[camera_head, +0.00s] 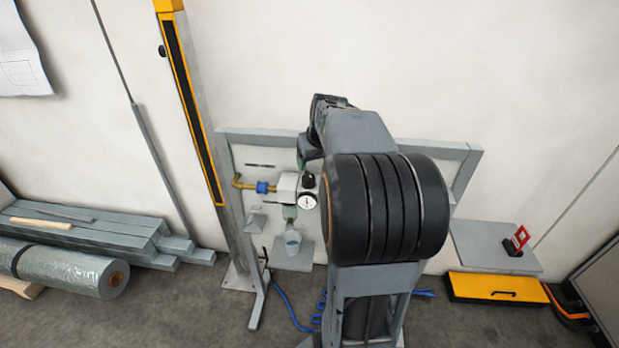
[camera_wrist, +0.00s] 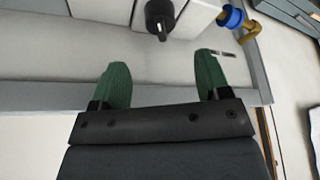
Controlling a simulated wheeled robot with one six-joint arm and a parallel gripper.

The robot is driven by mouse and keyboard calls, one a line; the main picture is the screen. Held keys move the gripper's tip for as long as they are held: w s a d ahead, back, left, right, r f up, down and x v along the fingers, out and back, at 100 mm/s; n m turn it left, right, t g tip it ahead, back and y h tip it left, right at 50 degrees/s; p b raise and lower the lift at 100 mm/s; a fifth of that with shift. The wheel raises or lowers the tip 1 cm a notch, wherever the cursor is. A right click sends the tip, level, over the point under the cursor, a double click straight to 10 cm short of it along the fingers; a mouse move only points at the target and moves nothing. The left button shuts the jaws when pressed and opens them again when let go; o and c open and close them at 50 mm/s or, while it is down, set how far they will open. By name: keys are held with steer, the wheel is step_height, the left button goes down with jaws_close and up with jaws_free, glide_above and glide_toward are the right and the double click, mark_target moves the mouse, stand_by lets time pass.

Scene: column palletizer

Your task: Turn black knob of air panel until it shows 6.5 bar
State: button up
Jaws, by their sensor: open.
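The air panel (camera_head: 233,162) stands against the wall, partly hidden behind my arm. In the head view only a sliver of green finger shows beside the arm.
A brass pipe with a blue ring (camera_head: 263,187) enters the block from the left. A yellow-black post (camera_head: 190,110) stands left of the panel. A grey table with a red device (camera_head: 517,240) is at the right.

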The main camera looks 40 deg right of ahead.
mark_target(309, 175)
steer(key=x, duration=0.9)
steer(key=shift+w+f, duration=0.15)
steer(key=c, duration=0.9)
